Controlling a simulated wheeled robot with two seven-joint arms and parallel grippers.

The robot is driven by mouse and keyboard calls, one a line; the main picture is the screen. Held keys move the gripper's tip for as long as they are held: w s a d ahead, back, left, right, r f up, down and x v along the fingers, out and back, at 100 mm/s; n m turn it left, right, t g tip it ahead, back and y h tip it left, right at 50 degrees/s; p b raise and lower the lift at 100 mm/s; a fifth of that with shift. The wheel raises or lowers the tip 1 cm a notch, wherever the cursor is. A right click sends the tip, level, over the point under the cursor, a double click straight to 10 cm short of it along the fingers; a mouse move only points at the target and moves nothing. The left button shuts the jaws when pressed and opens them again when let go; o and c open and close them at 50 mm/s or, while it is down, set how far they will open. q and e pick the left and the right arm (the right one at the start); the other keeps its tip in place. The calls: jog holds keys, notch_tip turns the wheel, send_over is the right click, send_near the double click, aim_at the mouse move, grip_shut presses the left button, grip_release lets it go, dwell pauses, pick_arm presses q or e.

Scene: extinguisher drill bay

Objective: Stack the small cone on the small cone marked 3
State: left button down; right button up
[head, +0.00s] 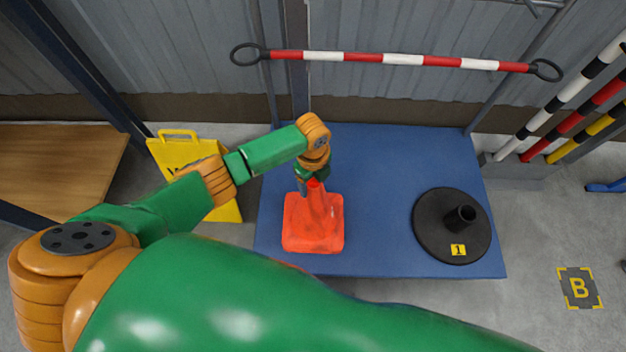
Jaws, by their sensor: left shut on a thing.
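An orange-red small cone (326,234) with a square base is on or just above the left part of the blue platform; I cannot tell whether its base touches. My left gripper (313,182) reaches it from above and is shut on its narrow top. No mark 3 can be read in this view. A thin red-orange sliver shows at the edge of my green arm below the cone; what it belongs to is hidden. My right gripper is not in view.
The blue platform (385,170) is clear between the cone and a black round base (430,225) marked 1. A red-white bar (400,59) spans the back. A yellow sign (175,150) stands left. Striped poles (570,115) lean right. A floor tile B (579,288) lies at right.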

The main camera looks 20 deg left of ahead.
pick_arm(q)
jog(key=shift+f+b, duration=0.35)
jog(key=shift+f, duration=0.15)
grip_release()
notch_tip(320, 180, up, 7)
jog(key=p, duration=0.3)
jog(key=s+d+f+n+t+h, duration=0.1)
jog(key=s+d+n+h, duration=0.2)
jog(key=s+d+n, duration=0.4)
jog(key=s+a+r+n+t+y, duration=0.25)
jog(key=s+a+n, duration=0.65)
jog(key=a+n, duration=0.5)
notch_tip(320, 180, down, 16)
jog(key=s+d+g, duration=0.1)
jog(key=s+d, duration=0.1)
jog(key=s+a+f+g, duration=0.2)
jog(key=s+f, duration=0.9)
notch_tip(320, 180, up, 17)
jog(key=s+p, duration=0.1)
jog(key=p, duration=1.5)
jog(key=shift+s+a+p, duration=0.15)
jog(key=shift+a+p, duration=0.15)
jog(key=shift+p, duration=0.05)
